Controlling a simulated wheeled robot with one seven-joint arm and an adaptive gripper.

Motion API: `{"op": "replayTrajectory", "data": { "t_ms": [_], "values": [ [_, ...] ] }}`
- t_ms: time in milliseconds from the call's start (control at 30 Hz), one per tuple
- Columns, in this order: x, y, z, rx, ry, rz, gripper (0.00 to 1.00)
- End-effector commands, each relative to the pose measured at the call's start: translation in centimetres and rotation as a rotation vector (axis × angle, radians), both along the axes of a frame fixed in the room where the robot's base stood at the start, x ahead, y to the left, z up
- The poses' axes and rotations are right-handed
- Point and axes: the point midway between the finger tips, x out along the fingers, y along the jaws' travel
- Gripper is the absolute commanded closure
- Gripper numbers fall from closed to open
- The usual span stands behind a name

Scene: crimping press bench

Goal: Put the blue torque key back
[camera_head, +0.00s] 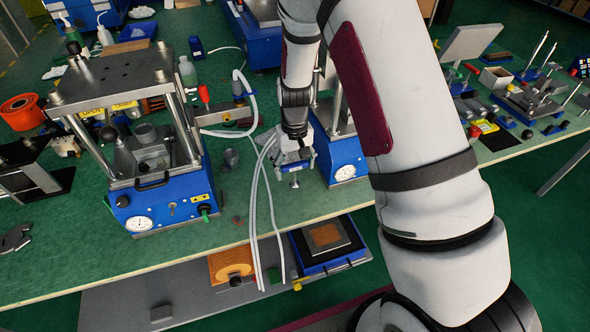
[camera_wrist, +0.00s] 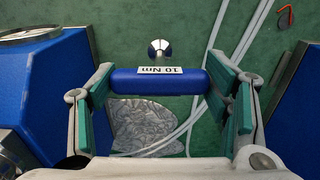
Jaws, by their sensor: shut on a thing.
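The blue torque key is a thick blue bar (camera_wrist: 135,80) with a white "10 Nm" label and a round silver end beyond it in the wrist view. My gripper (camera_wrist: 160,90) is shut on this bar, one green-padded finger at each end. In the head view the key (camera_head: 293,166) shows as a small blue piece under my gripper (camera_head: 292,152), above the green bench, with its silver end below. I cannot tell its height over the bench. The key's holder cannot be made out.
A blue-based press (camera_head: 160,208) with a gauge stands left of my gripper. Another blue press (camera_head: 340,160) is close on its right, partly hidden by my arm. Pale hoses (camera_head: 254,200) hang over the bench edge beside the key. A small metal cup (camera_head: 231,158) stands left of them.

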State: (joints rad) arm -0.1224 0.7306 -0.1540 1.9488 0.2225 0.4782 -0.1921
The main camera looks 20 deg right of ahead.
Motion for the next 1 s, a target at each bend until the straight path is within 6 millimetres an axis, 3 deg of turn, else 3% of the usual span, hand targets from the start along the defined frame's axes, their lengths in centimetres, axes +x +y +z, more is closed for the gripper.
{"op": "replayTrajectory", "data": {
  "t_ms": [167, 567, 600, 667, 1000],
  "values": [
    [-0.1, -0.1, -1.9, 0.000, 0.000, -0.002, 0.59],
    [0.0, -0.1, -2.3, 0.000, -0.002, -0.001, 0.59],
    [0.0, -0.1, -2.4, 0.000, -0.001, -0.001, 0.25],
    [0.0, -0.1, -2.3, 0.000, -0.001, -0.001, 0.12],
    [0.0, -0.1, -2.3, 0.000, -0.002, -0.001, 0.10]
  ]
}}
